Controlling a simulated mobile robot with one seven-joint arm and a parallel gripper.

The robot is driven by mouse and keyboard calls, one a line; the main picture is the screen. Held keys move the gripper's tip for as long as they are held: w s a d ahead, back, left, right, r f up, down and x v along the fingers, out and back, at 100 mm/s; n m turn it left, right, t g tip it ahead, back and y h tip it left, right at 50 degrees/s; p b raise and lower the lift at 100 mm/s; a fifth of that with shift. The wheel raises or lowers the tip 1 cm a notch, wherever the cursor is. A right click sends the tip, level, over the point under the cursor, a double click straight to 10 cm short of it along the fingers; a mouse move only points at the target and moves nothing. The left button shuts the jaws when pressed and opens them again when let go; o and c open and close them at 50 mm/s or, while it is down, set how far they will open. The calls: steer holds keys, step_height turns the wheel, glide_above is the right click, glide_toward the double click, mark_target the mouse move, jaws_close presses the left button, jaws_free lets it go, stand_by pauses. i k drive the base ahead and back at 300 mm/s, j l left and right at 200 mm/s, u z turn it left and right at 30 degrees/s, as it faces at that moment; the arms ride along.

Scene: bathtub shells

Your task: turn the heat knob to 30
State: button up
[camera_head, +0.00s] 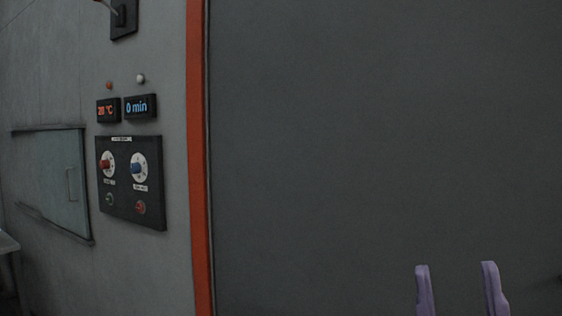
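A dark control panel (131,181) is mounted on the grey wall at the left. It carries a red knob (106,164) on a white dial at its left and a blue knob (137,168) on a white dial at its right. The labels under the knobs are too small to read. Above the panel, a display with red digits (108,109) appears to read 20 °C, though the digits are hard to make out. My gripper (460,270) is at the bottom right, its two purple fingers apart with nothing between them, far to the right of the panel.
A second display (140,106) reads 0 min in blue. Two small buttons sit under the knobs, one green (110,200), one red (140,207). An orange vertical edge (200,150) separates the panel wall from a large plain grey surface (380,130). A glass hatch (52,180) is at left.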

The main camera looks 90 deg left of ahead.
mark_target(104, 164)
steer(key=u, duration=3.65)
